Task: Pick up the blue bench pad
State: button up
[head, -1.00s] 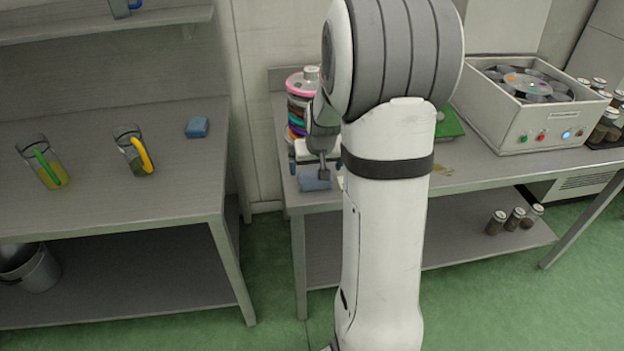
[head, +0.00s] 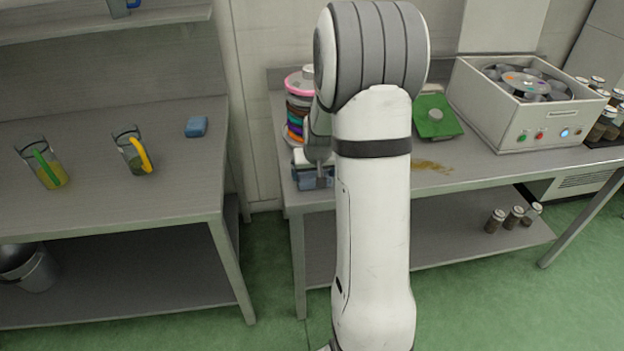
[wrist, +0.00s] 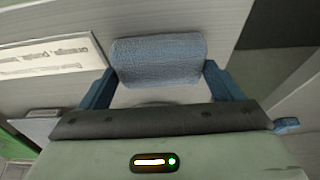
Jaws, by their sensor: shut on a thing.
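The blue bench pad (wrist: 158,60) lies between the two blue fingers of my gripper (wrist: 160,82) in the wrist view, a textured grey-blue block. My gripper is shut on it. In the head view my gripper (head: 316,182) is at the front left corner of the right bench, with the pad's blue (head: 305,184) showing beside it, partly hidden by the gripper. I cannot tell whether the pad is clear of the bench top. A second, similar blue block (head: 197,127) lies on the left bench.
A stack of coloured discs (head: 298,105) stands just behind my gripper. A green item (head: 436,117), a brown stain (head: 432,166) and a white machine (head: 530,110) are to the right. Two jugs (head: 42,166) (head: 133,150) stand on the left bench. A labelled plate (wrist: 50,58) is beside the gripper.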

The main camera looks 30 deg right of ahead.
aim_at(314, 176)
jog(key=shift+c, duration=0.8)
jog(key=shift+r, duration=0.1)
notch_tip(314, 176, up, 10)
